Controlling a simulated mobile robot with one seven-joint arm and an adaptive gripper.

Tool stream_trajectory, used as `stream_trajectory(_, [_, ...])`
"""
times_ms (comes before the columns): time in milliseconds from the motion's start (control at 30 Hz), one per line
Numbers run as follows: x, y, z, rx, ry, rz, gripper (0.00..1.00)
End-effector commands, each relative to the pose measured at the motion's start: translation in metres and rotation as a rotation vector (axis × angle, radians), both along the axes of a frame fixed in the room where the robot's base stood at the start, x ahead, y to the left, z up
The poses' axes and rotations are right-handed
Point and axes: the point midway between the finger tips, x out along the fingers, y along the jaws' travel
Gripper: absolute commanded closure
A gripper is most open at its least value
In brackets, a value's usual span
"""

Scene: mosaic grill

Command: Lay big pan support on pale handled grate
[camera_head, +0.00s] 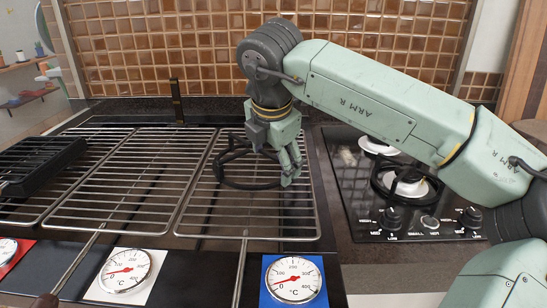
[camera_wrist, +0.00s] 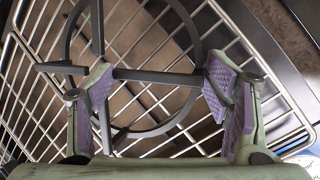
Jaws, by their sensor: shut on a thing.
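The big pan support (camera_head: 222,180) is a black ring with crossing prongs. It is over the right-hand wire grate (camera_head: 250,215), level and at or very near the bars; I cannot tell whether it touches them. My gripper (camera_head: 280,163) points down at the support's right side. In the wrist view my gripper (camera_wrist: 158,80) has its purple-padded fingers at either end of a straight bar of the big pan support (camera_wrist: 155,75), shut on it. The middle grate (camera_head: 125,190) has a handle with a dark brown end. The right grate's handle runs out of frame, so its grip colour is hidden.
A black ribbed pan (camera_head: 40,160) lies on the left grate. A hob (camera_head: 365,215) at right carries a smaller black support (camera_head: 425,188). Dials stand in front on white (camera_head: 125,272) and blue (camera_head: 295,280) cards. A tiled wall is behind. The middle grate is bare.

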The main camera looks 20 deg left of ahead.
Motion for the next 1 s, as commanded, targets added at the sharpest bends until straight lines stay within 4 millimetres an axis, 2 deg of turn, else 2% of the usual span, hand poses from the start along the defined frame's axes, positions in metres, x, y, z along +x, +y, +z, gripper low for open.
stream_trajectory(400, [0.0001,0.0001,0.0004,0.0,-0.001,0.0,0.05])
stream_trajectory(1000, [0.0,-0.0001,0.0009,0.0,0.0,0.0,0.05])
